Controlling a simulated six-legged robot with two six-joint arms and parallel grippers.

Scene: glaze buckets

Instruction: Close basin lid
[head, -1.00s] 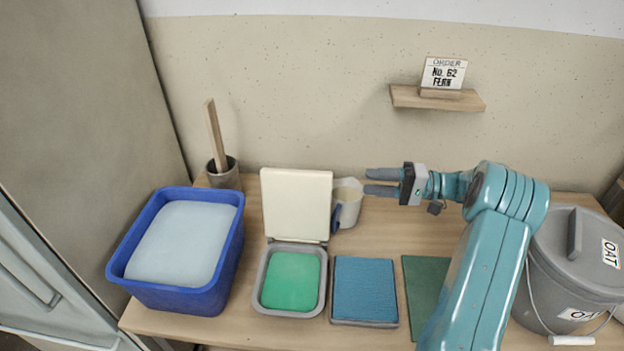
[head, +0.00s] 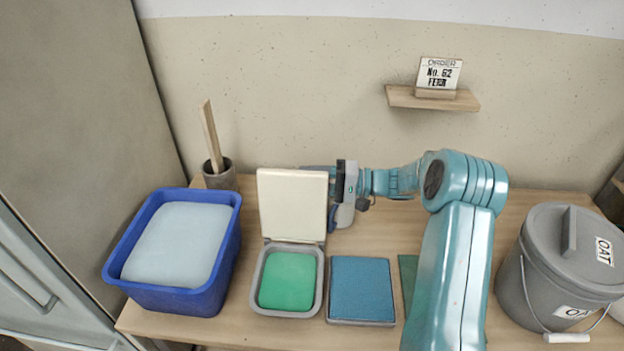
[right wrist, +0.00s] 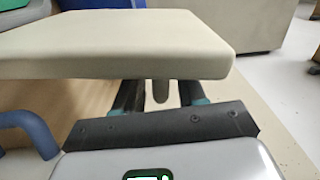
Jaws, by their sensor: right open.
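The basin (head: 263,285) is a grey square tub with green glaze (head: 288,280) inside, on the table. Its cream lid (head: 292,205) stands open and upright at the basin's back edge. My right gripper (right wrist: 158,93) is open, with its fingers reaching behind the lid from the right. In the head view the lid hides the fingertips. In the right wrist view the lid (right wrist: 120,45) fills the upper middle and covers the finger ends; I cannot tell whether they touch it. My left gripper is not in view.
A pale jug (head: 345,216) with a blue handle is close below my right gripper, partly hidden. A blue tub (head: 228,262) stands left of the basin, a blue slab (head: 360,290) right of it. A grey OAT bucket (head: 540,290) stands far right. A pot (head: 222,180) is behind.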

